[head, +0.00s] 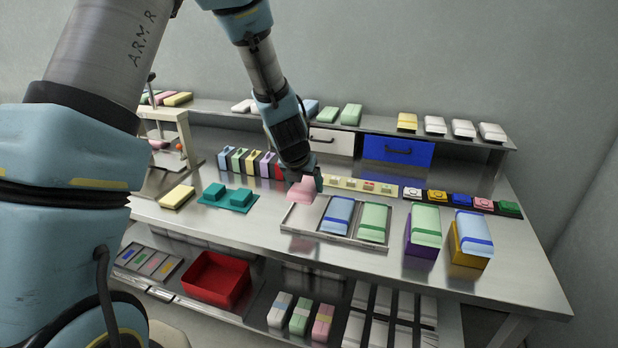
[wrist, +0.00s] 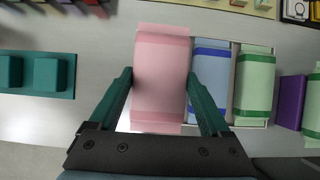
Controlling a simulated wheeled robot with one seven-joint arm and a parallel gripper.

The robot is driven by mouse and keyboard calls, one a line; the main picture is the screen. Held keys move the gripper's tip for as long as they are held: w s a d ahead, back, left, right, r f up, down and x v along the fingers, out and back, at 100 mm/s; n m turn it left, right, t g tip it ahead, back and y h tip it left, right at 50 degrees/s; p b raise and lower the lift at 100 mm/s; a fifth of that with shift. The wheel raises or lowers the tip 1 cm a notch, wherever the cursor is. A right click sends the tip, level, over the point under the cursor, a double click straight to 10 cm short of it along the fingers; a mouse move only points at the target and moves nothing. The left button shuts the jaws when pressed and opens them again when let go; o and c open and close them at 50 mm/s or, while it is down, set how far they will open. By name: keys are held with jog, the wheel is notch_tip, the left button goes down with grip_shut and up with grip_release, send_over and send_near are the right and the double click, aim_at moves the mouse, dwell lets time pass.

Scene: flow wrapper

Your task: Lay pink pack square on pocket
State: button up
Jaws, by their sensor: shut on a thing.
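My gripper (wrist: 160,92) is shut on the pink pack (wrist: 163,60), one finger on each long side. In the head view the pink pack (head: 301,190) is held over the left end of the metal tray (head: 335,238). The tray's left pocket lies below the pack and is mostly hidden by it in the wrist view. A blue pack (head: 337,213) lies in the middle pocket and a green pack (head: 373,221) in the right one. In the wrist view the pink pack looks nearly parallel to the blue pack (wrist: 210,75). I cannot tell its exact height.
A teal plate with two blocks (head: 230,196) lies left of the tray. A purple box (head: 420,245) and a yellow box (head: 465,255), each topped by a pack, stand to the right. Rows of small coloured items line the back of the table.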

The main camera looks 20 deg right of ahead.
jog(key=shift+w+d, duration=0.1)
jog(key=shift+d, duration=0.1)
jog(key=shift+f+b, duration=2.85)
jog(key=shift+f, duration=0.4)
jog(key=o, duration=1.2)
jog(key=shift+a, duration=0.1)
jog(key=p+v, duration=0.1)
jog(key=v, duration=0.9)
jog(key=shift+s+r, duration=0.2)
jog(key=shift+r, duration=0.15)
jog(key=shift+a, duration=0.15)
